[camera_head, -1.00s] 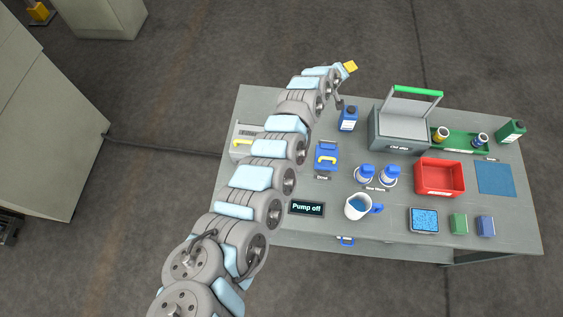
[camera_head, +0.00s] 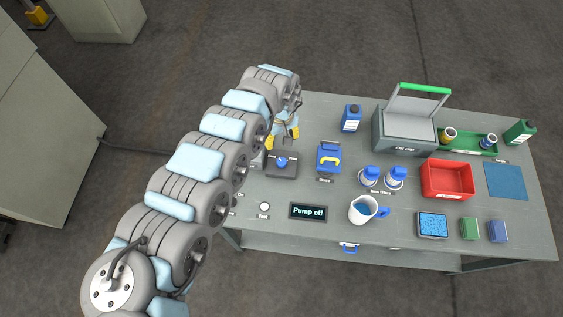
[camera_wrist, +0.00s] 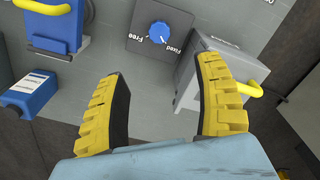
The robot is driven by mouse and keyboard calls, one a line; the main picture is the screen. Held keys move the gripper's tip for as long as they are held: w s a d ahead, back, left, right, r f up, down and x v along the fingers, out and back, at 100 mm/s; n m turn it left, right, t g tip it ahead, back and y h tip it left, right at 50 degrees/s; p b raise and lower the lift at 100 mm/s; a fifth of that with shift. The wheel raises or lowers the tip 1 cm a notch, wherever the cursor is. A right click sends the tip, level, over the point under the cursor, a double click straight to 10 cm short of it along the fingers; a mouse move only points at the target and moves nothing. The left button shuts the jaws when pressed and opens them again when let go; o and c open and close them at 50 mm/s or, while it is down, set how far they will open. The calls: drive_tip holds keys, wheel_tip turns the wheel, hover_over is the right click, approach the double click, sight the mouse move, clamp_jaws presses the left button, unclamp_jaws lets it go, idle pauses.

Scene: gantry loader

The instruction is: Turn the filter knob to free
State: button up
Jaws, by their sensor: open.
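The filter knob (camera_head: 282,162) is a small blue dial on a dark grey square plate at the left part of the bench. In the wrist view the knob (camera_wrist: 160,33) lies beyond my fingertips, with the labels "Free" to its left and "Fixed" to its right, both upside down. I cannot clearly tell which label its pointer faces. My gripper (camera_wrist: 163,72) is open and empty, its two yellow fingers spread apart from the knob. In the head view my gripper (camera_head: 284,132) is just behind the knob plate, partly hidden by the arm.
A grey box with a yellow handle (camera_wrist: 225,60) stands close beside the right finger. A blue unit with a yellow handle (camera_head: 329,158) is right of the knob plate. A "Pump off" display (camera_head: 308,212) lies in front.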

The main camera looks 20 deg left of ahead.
sight(282, 161)
wheel_tip(282, 161, down, 16)
drive_tip(key=b, duration=0.4)
drive_tip(key=shift+c, duration=0.3)
drive_tip(key=c, duration=1.1)
